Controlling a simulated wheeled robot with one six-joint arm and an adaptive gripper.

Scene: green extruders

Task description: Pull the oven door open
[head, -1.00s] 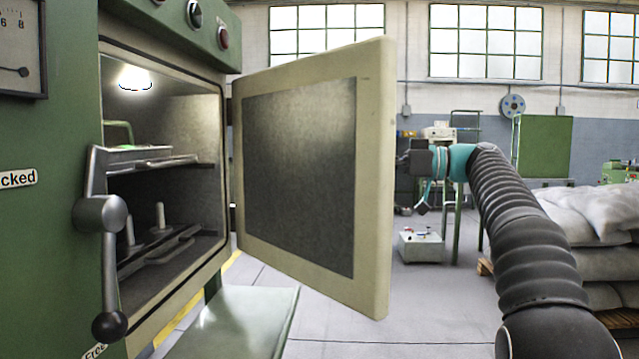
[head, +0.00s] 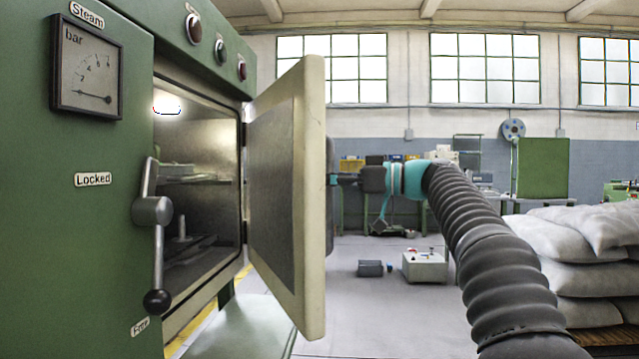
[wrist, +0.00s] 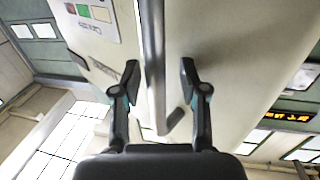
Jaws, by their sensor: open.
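The oven door (head: 312,190) stands wide open in the head view, swung out to the right of the lit oven cavity (head: 200,130). Its inner face is towards me at a steep angle. In the wrist view the door's pale outer face (wrist: 225,50) fills the middle, with a long metal handle bar (wrist: 153,40) on it. My gripper (wrist: 160,82) is open, one finger on each side of the bar in the picture; I cannot tell whether either touches it. In the head view the fingertips are not clear beside the door's outer side.
The locking lever (head: 154,215) hangs down on the green oven front, below a pressure gauge (head: 87,68). A pale shelf (head: 240,330) is below the door. A white box (head: 425,266) stands on the floor, and sacks (head: 580,250) are stacked at the right.

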